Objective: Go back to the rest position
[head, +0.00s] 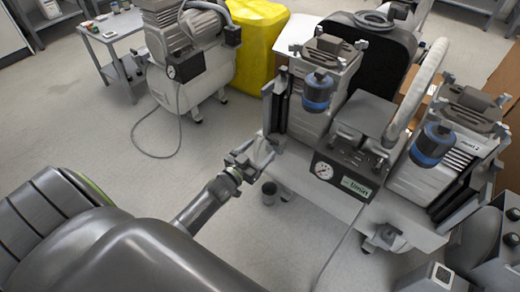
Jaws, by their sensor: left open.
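My left arm reaches in from the lower left over the grey floor. Its gripper (254,157) is open and I see nothing held in it. It is close to the front left corner of the large dental compressor unit (335,207); I cannot tell if they touch. A pressure gauge (323,170) shows on the unit's middle panel. Two blue and grey filter cups (318,91) (431,145) hang on the unit's white towers. My right gripper does not show.
A smaller compressor (187,60) stands on the floor behind, beside a yellow covered object (257,32). A grey side table (115,27) holds small items. A cable lies on the floor. The floor at left centre is clear.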

